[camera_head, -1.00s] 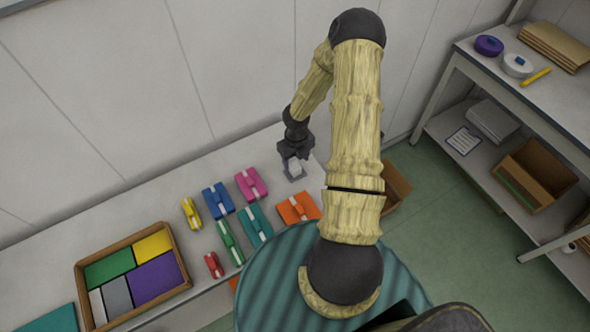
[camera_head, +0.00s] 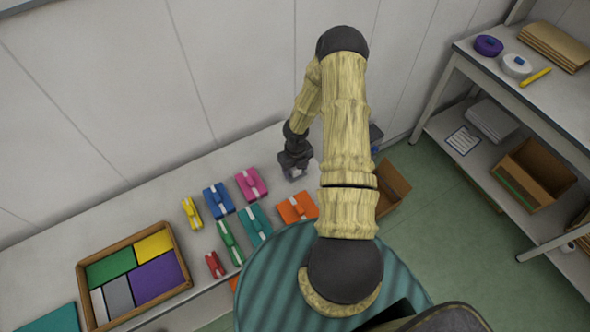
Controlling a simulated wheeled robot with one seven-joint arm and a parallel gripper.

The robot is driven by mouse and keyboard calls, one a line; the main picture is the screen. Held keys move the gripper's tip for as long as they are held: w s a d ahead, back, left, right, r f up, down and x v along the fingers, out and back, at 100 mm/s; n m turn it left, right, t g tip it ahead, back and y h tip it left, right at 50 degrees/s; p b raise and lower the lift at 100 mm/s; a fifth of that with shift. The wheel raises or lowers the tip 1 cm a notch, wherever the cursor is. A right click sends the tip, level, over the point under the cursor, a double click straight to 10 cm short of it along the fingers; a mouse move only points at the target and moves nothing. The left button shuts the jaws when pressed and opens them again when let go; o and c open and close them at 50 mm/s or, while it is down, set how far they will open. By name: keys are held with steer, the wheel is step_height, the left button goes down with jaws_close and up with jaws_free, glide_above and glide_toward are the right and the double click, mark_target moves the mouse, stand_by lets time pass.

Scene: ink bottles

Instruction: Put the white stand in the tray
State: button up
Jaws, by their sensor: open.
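My gripper (camera_head: 295,168) is over the far right part of the bench, pointing down with its jaws open. A small pale thing, seemingly the white stand (camera_head: 297,173), shows at the jaws. My gripper hides most of it, and I cannot tell whether the fingers touch it. The wooden tray (camera_head: 90,264) is at the left of the bench. Green, yellow, purple, grey and white patches fill its inside.
Several coloured pieces with white bands, among them pink (camera_head: 251,184), blue (camera_head: 218,200) and orange (camera_head: 297,208), stand between my gripper and the tray. A cardboard box (camera_head: 394,187) is right of my arm. A shelf unit (camera_head: 545,110) stands at the right.

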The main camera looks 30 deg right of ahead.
steer(key=c, duration=1.2)
steer(key=shift+o, duration=0.2)
step_height(320, 180, up, 10)
